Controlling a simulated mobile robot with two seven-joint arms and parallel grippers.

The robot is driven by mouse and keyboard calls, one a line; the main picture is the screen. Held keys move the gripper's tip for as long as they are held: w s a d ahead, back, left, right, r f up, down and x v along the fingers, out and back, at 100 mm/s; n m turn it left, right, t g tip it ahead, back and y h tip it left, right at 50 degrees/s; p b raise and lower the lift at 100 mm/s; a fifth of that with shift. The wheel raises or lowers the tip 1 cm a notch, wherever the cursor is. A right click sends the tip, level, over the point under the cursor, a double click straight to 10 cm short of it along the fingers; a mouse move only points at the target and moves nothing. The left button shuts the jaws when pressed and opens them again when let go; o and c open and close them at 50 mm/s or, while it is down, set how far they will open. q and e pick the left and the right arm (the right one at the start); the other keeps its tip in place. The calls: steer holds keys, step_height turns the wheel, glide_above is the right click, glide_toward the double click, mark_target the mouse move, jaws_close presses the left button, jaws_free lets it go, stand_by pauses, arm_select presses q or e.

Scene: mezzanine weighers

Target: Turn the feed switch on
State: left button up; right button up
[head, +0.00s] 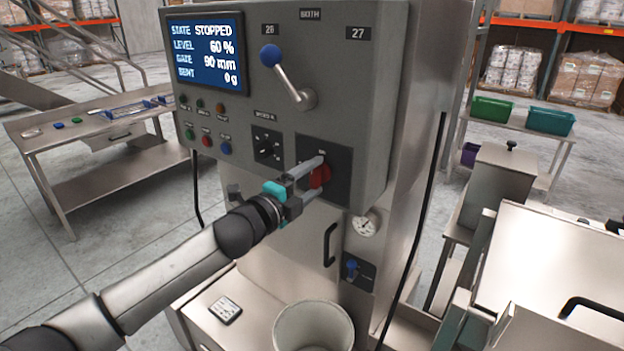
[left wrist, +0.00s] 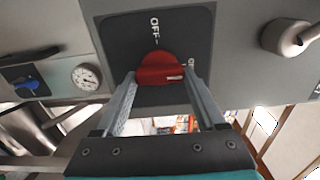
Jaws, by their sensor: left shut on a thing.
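The feed switch is a red rotary knob (head: 320,176) on a dark square plate (head: 340,186) at the lower right of the grey control panel. My left gripper (head: 315,178) is shut on this knob, with one finger on each side. In the left wrist view the red knob (left wrist: 160,70) sits between the fingers (left wrist: 160,76). An OFF label shows above it there; a second label by the right finger is mostly hidden. A small white mark is on the knob's right side. The display (head: 207,53) reads STOPPED, 60 %, 90 mm, 0 g. My right gripper is not in view.
A lever with a blue ball (head: 271,55) sticks out above the switch. A black selector (head: 267,148) is to its left. Below are a gauge (head: 367,224), a black handle (head: 329,245), a blue valve knob (head: 352,265) and a pale bucket (head: 313,330).

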arm_select(q)
steer(key=o, duration=1.3)
steer(key=shift+a, duration=0.1)
steer(key=shift+b+v, duration=0.95)
steer(key=shift+v, duration=6.6)
